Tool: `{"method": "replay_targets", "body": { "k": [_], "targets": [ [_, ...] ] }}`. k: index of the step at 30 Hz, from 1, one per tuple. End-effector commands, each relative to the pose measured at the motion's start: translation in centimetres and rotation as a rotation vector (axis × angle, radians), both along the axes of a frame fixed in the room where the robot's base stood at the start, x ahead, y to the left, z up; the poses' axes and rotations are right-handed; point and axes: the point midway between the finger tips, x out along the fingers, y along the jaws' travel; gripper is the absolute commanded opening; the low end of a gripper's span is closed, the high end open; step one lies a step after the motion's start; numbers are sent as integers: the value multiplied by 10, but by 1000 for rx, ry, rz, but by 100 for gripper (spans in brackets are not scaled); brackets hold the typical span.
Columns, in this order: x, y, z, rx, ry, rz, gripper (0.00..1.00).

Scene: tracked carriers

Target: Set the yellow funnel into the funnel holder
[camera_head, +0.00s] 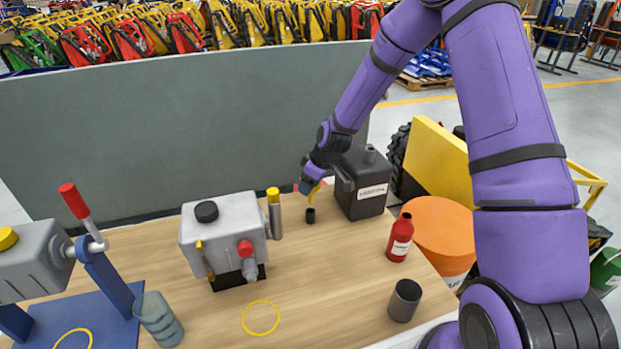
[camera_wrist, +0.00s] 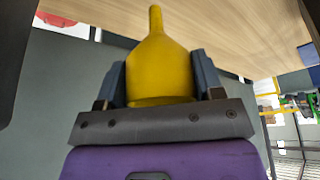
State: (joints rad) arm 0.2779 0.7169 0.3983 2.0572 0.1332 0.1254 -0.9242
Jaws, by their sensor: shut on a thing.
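My gripper (camera_head: 318,185) is shut on the yellow funnel (camera_wrist: 160,72), with one finger on each side of its wide part in the wrist view. The narrow spout points away from my wrist. In the head view only a small part of the funnel (camera_head: 314,193) shows below the gripper. A small black cup-like piece (camera_head: 310,216), which looks like the funnel holder, stands on the table just below the funnel. The funnel appears above it; I cannot tell whether they touch. The holder cannot be made out in the wrist view.
A black canister (camera_head: 364,190) stands close right of the gripper. A grey machine (camera_head: 222,240) and a yellow-topped cylinder (camera_head: 274,215) stand to the left. A red bottle (camera_head: 400,238) and a dark cup (camera_head: 404,300) are nearer right. A grey panel (camera_head: 180,130) rises behind the table.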

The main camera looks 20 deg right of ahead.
Motion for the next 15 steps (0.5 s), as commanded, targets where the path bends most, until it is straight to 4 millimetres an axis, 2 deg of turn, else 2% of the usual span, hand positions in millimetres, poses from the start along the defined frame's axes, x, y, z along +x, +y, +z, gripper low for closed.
{"method": "replay_targets", "body": {
  "k": [15],
  "targets": [
    [0,0,-27,1,1,-1,38]
  ]
}}
